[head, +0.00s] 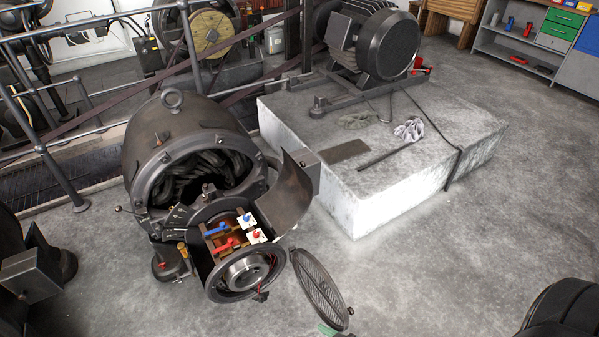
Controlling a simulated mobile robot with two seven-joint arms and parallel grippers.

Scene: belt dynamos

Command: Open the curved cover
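The dynamo (185,140) is a large dark, round machine with a lifting eye on top, standing left of centre. A curved cover (287,197), a dark bent metal plate, stands out from its right side, swung away from the opening. Beneath it, the open bay shows blue and red handled parts (222,238) and white tags. A round bearing end (247,271) faces forward below the bay. A round mesh guard (320,287) stands tilted out to its right. I cannot make out either gripper in the head view.
A pale concrete block (400,185) carries a motor (375,42), a rag (409,130) and a rod. Metal railings (60,175) run behind the dynamo. Dark rounded bodies stand at the lower left (38,274) and lower right (565,310). The right floor is clear.

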